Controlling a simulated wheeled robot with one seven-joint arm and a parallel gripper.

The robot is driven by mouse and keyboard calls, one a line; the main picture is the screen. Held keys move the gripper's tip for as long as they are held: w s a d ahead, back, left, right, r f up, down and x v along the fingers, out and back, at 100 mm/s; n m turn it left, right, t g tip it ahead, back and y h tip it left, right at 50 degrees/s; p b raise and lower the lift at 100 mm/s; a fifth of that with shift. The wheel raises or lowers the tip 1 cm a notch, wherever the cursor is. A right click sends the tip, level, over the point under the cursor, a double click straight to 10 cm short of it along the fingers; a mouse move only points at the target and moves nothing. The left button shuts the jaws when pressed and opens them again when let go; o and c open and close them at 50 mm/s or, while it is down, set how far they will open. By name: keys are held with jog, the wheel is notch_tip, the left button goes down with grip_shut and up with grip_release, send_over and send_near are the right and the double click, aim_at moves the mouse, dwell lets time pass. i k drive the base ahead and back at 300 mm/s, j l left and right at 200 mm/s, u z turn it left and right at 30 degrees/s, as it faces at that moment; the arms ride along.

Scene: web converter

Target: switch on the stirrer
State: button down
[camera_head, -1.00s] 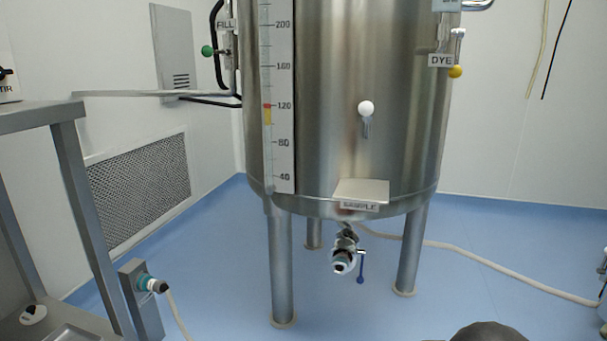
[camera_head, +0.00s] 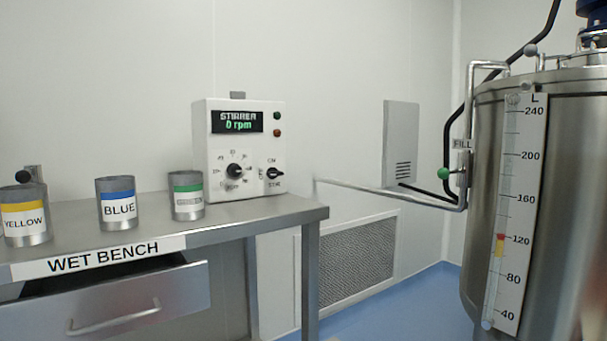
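The stirrer control box (camera_head: 244,150) is white and stands at the back right of the wet bench. Its display (camera_head: 237,121) reads "STIRRER 0 rpm". A large black dial (camera_head: 235,171) sits at the lower middle of its face. A smaller black switch knob (camera_head: 272,174) sits to the right, with small labels above and below it; its pointer lies roughly sideways. A green lamp or button and a red one are at the upper right of the face. My gripper is not in view.
A steel tank (camera_head: 575,200) stands at right, with a pipe (camera_head: 385,190) reaching towards the bench.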

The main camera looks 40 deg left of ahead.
aim_at(272, 173)
jog(key=u, duration=1.9)
